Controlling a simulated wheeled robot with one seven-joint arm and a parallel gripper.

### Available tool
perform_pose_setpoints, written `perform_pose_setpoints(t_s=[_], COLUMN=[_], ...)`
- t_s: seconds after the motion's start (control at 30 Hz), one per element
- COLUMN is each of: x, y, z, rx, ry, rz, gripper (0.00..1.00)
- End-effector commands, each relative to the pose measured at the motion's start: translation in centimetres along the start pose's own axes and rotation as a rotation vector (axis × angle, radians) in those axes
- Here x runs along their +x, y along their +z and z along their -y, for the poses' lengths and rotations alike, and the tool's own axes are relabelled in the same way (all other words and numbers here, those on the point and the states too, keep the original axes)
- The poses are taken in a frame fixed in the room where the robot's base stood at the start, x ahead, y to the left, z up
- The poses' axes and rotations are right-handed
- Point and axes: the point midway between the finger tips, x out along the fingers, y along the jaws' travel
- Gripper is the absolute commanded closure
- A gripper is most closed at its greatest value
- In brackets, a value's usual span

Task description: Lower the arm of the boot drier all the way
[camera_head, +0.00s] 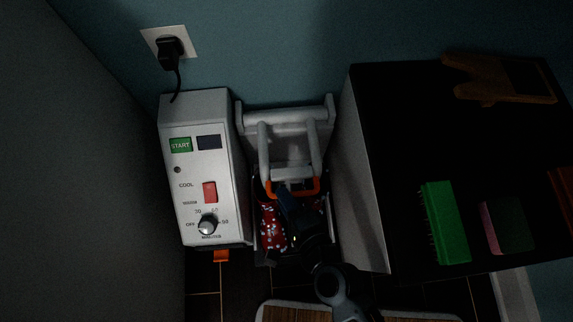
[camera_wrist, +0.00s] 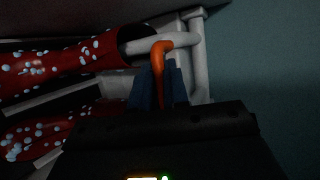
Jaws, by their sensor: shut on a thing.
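The boot drier has a pale control box (camera_head: 205,165) and a grey tubular arm (camera_head: 264,150) hinged near the wall. An orange handle (camera_head: 314,187) crosses the arm's front end. My gripper (camera_head: 284,192) is shut on this handle; in the wrist view its blue fingertips (camera_wrist: 158,82) stand on both sides of the orange bar (camera_wrist: 158,62). Red boots with white spots (camera_head: 271,226) lie below the handle. In the wrist view a grey tube end meets the dark opening of the upper boot (camera_wrist: 60,65). My gripper partly hides the boots in the head view.
A dark-topped cabinet (camera_head: 395,130) stands close on the right, bearing a green brush (camera_head: 443,222), a pink-and-green block (camera_head: 508,228) and a wooden boot jack (camera_head: 500,80). A plug (camera_head: 170,48) sits in the wall socket. A wooden mat (camera_head: 300,314) lies in front.

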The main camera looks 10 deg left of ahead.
Motion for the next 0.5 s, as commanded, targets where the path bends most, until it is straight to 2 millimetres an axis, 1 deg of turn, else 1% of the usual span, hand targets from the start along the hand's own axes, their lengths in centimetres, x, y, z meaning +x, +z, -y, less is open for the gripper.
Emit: perform_pose_setpoints(t_s=[0.03, 0.13, 0.17, 0.2, 0.4, 0.5], x=[-0.42, -0.41, -0.4, -0.4, -0.4, -0.41], y=[-0.11, -0.13, -0.13, -0.13, -0.07, -0.04], z=[-2.68, -2.7, -2.7, -2.72, -2.64, -2.58], rx=[0.004, 0.004, 0.004, 0.004, 0.004, 0.004], ry=[0.048, 0.048, 0.047, 0.048, 0.047, 0.047], rz=[0.003, 0.003, 0.002, 0.002, 0.003, 0.003], gripper=[1.0, 1.0, 0.83, 0.8, 0.6, 0.6])
